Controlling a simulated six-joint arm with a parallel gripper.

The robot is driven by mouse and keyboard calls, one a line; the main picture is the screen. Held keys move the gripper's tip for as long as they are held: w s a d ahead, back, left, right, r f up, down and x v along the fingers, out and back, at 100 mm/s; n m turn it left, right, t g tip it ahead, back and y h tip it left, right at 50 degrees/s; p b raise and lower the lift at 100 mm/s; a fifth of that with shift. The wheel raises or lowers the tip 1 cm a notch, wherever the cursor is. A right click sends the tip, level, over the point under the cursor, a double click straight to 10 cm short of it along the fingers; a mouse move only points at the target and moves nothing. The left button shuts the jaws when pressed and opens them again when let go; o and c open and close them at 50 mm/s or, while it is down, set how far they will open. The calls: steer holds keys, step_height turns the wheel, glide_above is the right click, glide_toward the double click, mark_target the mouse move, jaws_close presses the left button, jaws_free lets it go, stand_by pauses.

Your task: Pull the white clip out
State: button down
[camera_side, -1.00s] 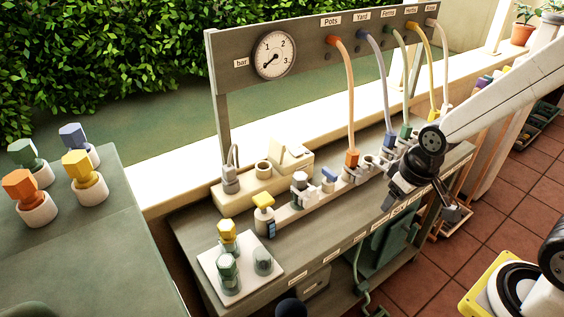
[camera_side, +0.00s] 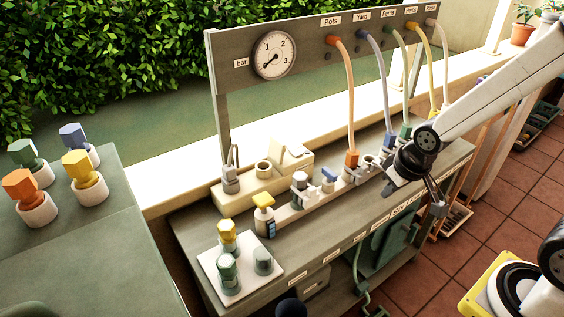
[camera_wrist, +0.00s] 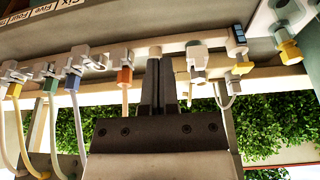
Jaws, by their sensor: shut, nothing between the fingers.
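Several white clips, one of them at the blue hose connector (camera_wrist: 92,61), sit across the fittings on a pale rail (camera_side: 285,214). I cannot tell which is meant. A white-and-grey fitting (camera_wrist: 197,62) stands without a hose to the right of my fingers in the wrist view; it also shows in the side view (camera_side: 300,182). My gripper (camera_wrist: 161,62) is shut and empty, its fingertips close to the rail between that fitting and the orange hose connector (camera_wrist: 125,76). The fingers hide part of the rail. In the side view the dark wrist (camera_side: 405,165) covers the rail's far end.
A gauge panel (camera_side: 230,75) with several labelled hoses stands behind the rail. A white tray (camera_side: 212,268) with capped fittings is at the bench's near left. A yellow-capped fitting (camera_side: 263,202) is at the rail's near end. The left green table (camera_side: 90,250) holds several coloured connectors.

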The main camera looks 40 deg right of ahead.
steer(key=w+d+f+m+t+y, duration=0.2)
steer(key=w+f+t, duration=0.15)
steer(key=w, duration=0.45)
steer(key=w+d+f+m+t+y, duration=0.2)
steer(key=w+d+t+y, duration=0.15)
steer(key=w, duration=0.55)
steer(key=m+y, duration=0.3)
steer(key=y, duration=0.6)
glide_toward(304, 183)
steer(key=shift+s+d+f+t, duration=0.2)
steer(key=shift+s+d+t, duration=0.2)
steer(key=shift+s+d, duration=0.8)
steer(key=shift+w+a, duration=0.1)
steer(key=shift+w, duration=0.05)
steer(key=shift+x, duration=4.85)
